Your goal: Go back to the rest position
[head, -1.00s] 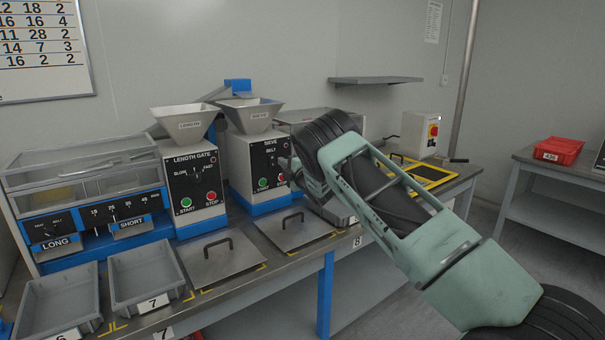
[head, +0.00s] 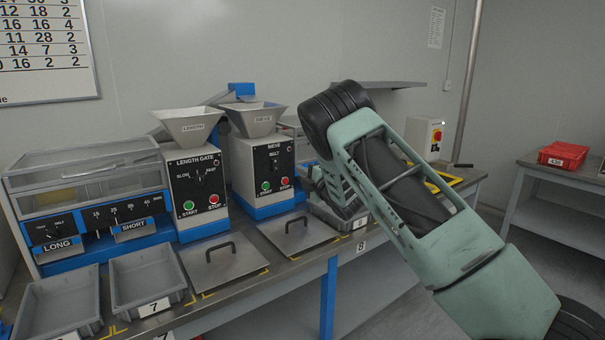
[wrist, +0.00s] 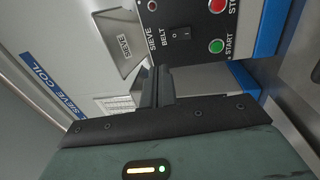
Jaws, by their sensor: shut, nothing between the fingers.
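My gripper (wrist: 162,86) shows in the wrist view with its dark fingers together and nothing between them. It is in front of the sieve machine, whose switch panel (wrist: 180,35) fills the upper part of that view, turned sideways. I cannot tell whether the fingers touch the machine. In the head view my green arm slants across the right side, over the bench, and the fingers cannot be made out there. The sieve machine (head: 262,165) stands left of my arm, with its hopper, green START and red STOP buttons in sight.
The length gate machine (head: 193,185) stands left of the sieve. Lidded plates (head: 222,262) and grey trays (head: 145,278) line the bench front. A white box with a red knob (head: 424,137) stands behind my arm. A red crate (head: 563,154) sits on the right table. Floor shows between the tables.

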